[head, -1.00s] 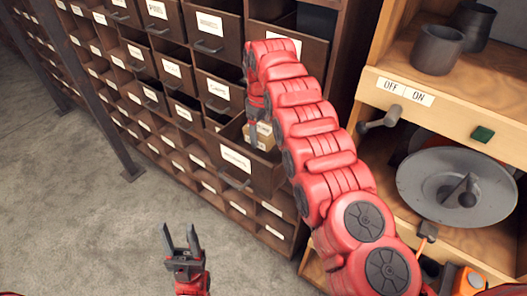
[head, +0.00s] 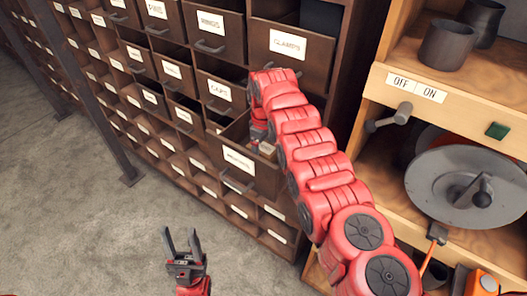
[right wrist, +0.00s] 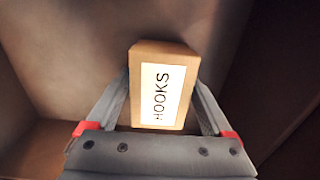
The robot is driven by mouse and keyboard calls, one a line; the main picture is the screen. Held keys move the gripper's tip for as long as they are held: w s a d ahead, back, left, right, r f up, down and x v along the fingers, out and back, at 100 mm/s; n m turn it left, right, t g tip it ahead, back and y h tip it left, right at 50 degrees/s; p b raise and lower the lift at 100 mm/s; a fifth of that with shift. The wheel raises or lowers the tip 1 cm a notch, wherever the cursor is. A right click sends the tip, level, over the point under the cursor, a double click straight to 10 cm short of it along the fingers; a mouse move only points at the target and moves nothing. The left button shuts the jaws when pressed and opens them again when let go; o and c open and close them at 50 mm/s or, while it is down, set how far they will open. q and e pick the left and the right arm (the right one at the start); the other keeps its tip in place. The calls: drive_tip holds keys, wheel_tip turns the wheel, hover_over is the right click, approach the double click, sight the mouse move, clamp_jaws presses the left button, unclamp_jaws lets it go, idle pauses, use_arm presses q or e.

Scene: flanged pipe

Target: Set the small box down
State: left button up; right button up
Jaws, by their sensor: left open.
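The small box (right wrist: 163,85) is tan with a white label reading HOOKS. In the right wrist view it sits between the fingers of my right gripper (right wrist: 163,82), which are against its two sides. In the head view a corner of the box (head: 268,149) shows inside a pulled-out drawer (head: 240,168); my right arm hides most of the gripper there. I cannot tell whether the box touches the drawer bottom. My left gripper (head: 181,243) is open and empty over the floor at the bottom of the head view.
The dark wooden cabinet (head: 160,120) has many labelled drawers, several of them pulled out. A wooden workbench (head: 440,82) at the right carries dark cups (head: 449,43), a lever, a green button (head: 497,131) and a grey disc (head: 465,188).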

sight(263, 147)
drive_tip(key=shift+o, duration=0.7)
drive_tip(key=shift+a, duration=0.1)
drive_tip(key=shift+r, duration=0.2)
drive_tip(key=shift+w+r+b, duration=0.1)
drive_tip(key=shift+r+b, duration=0.5)
drive_tip(key=shift+b, duration=0.25)
wheel_tip(263, 147, up, 4)
drive_tip(key=shift+r+p, duration=0.25)
drive_tip(key=shift+p, duration=0.5)
wheel_tip(263, 147, up, 6)
drive_tip(key=p, duration=0.6)
drive_tip(key=shift+p, duration=0.4)
